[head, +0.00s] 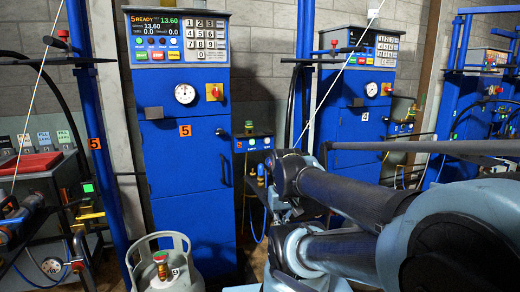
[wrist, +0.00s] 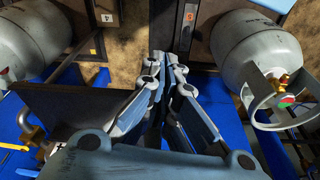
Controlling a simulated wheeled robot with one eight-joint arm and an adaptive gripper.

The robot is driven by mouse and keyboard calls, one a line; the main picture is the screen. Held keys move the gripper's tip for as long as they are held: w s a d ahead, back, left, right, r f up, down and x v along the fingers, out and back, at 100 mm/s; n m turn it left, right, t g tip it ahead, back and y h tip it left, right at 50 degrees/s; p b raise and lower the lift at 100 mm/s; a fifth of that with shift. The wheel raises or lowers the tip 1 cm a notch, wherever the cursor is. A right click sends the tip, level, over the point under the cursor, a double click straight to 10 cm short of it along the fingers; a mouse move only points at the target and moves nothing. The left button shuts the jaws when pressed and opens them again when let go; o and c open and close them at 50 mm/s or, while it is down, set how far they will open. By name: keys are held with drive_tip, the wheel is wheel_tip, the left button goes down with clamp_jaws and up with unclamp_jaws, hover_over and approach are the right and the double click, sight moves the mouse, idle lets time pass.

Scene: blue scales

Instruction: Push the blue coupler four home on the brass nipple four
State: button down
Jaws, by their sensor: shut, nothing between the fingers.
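My gripper (wrist: 168,72) is shut and empty in the middle of the wrist view, its fingertips close together. In the head view my arm hides most of the area around it. A brass fitting (wrist: 30,128) with a hose shows at the left edge of the wrist view, apart from my fingers. I cannot tell whether it is brass nipple four. A small blue fitting (head: 261,173) with a yellow hose below it shows just left of my arm in the head view. I cannot tell whether it is blue coupler four.
Blue cabinet 5 (head: 185,190) and blue cabinet 4 (head: 362,135) stand at the back. A grey gas cylinder (head: 175,278) stands in front of cabinet 5. In the wrist view, grey cylinders stand at the right (wrist: 245,50) and upper left (wrist: 35,40) of my gripper.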

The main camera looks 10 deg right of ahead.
wheel_tip(320, 180, up, 16)
drive_tip(key=m+g, duration=0.2)
drive_tip(key=m, duration=0.3)
hover_over(261, 166)
drive_tip(key=s, duration=0.1)
drive_tip(key=shift+d, duration=0.1)
drive_tip(key=shift+w+f, duration=0.15)
drive_tip(key=shift+w, duration=0.6)
drive_tip(key=shift+f, duration=2.9)
drive_tip(key=shift+f, duration=0.35)
wheel_tip(261, 166, up, 15)
drive_tip(key=shift+f, duration=0.15)
